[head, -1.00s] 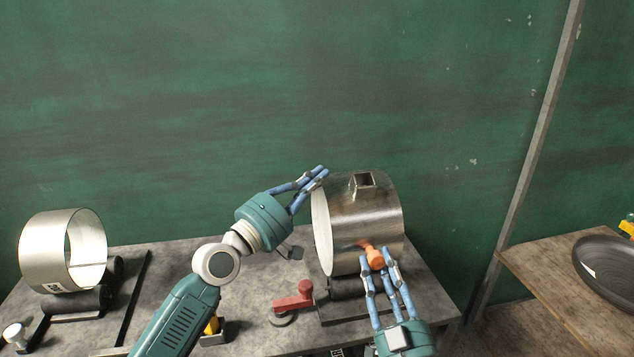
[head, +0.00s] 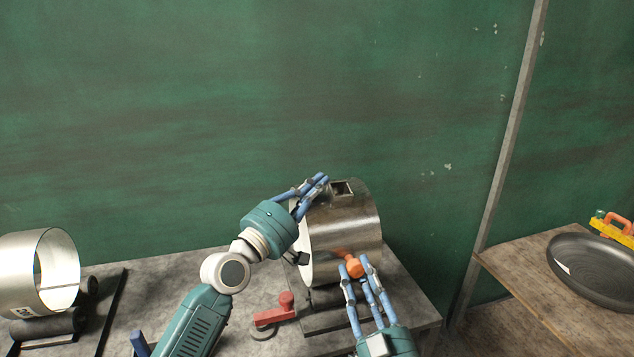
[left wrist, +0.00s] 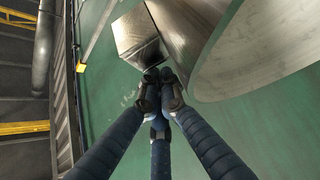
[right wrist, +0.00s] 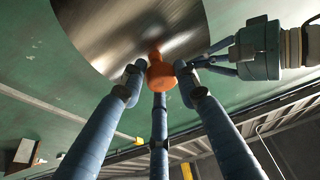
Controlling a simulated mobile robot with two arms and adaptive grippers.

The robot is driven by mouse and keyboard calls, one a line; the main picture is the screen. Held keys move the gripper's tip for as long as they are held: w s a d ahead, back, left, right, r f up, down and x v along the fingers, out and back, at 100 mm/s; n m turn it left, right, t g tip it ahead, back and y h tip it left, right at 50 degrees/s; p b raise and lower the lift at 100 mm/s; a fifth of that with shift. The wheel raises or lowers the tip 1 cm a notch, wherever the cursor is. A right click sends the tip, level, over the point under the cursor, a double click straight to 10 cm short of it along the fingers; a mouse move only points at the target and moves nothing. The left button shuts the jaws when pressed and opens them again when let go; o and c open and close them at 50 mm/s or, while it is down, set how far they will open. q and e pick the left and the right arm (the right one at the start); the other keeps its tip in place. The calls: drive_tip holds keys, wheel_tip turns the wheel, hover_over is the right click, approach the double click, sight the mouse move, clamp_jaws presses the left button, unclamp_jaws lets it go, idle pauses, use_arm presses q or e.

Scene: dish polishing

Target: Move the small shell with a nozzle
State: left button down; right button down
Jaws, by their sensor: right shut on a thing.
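The small shell (head: 350,240) is a shiny metal cylinder lying on its side on dark rollers at the table's right end. Its square nozzle (head: 341,189) sticks up on top, and also shows in the left wrist view (left wrist: 138,38). My left gripper (head: 323,179) is at the nozzle's left side, its fingertips together with nothing visible between them; contact is unclear. My right gripper (head: 354,266) is shut on an orange knob-like piece (right wrist: 160,72) at the shell's front side. Whether this piece is fixed to the shell cannot be told.
A red-handled tool (head: 285,303) lies on the grey table (head: 225,300) left of the shell. Another open metal cylinder (head: 20,275) rests on rollers at far left. A wooden table (head: 520,270) at right bears a dark round dish (head: 600,262).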

drive_tip(key=shift+a+r, duration=0.1)
drive_tip(key=shift+a, duration=0.05)
use_arm(q)
drive_tip(key=shift+s+d+f, duration=0.15)
drive_tip(key=shift+s, duration=0.2)
drive_tip(key=shift+s+d+f, duration=0.15)
drive_tip(key=shift+s, duration=0.2)
drive_tip(key=shift+s+f, duration=0.1)
use_arm(e)
drive_tip(key=shift+r, duration=0.15)
use_arm(q)
drive_tip(key=shift+d, duration=0.1)
use_arm(e)
drive_tip(key=c, duration=1.4)
unclamp_jaws()
drive_tip(key=shift+w+a+r, duration=0.1)
drive_tip(key=shift+a, duration=0.1)
use_arm(q)
drive_tip(key=shift+a, duration=0.2)
use_arm(e)
drive_tip(key=shift+o, duration=0.3)
use_arm(q)
drive_tip(key=shift+f, duration=0.1)
use_arm(e)
drive_tip(key=shift+f, duration=0.2)
drive_tip(key=shift+d, duration=0.1)
